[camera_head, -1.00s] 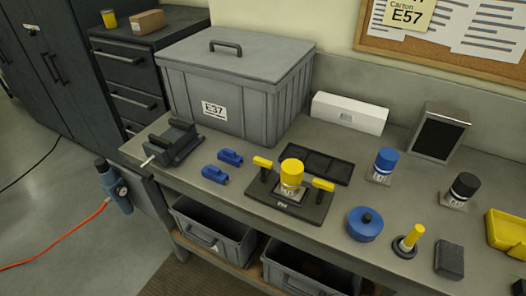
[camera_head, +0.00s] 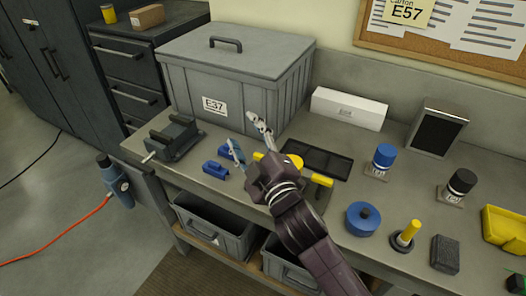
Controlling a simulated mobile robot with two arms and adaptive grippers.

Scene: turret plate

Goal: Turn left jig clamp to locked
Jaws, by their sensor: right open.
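The jig (camera_head: 323,198) is a dark plate on the workbench, mostly hidden behind my right arm. Its left clamp (camera_head: 258,156) has a yellow handle, and only a small part of it shows beside my gripper. The right clamp's yellow handle (camera_head: 321,180) is in view. The yellow round piece in the jig's middle (camera_head: 295,160) is partly covered. My right gripper (camera_head: 249,138) is open, with its fingers spread above the left side of the jig. I cannot tell whether it touches the left clamp. My left gripper is not in view.
Two blue clamp-like pieces (camera_head: 216,169) lie left of the jig, near a dark vise (camera_head: 175,138). A large grey lidded bin (camera_head: 240,85) stands behind.

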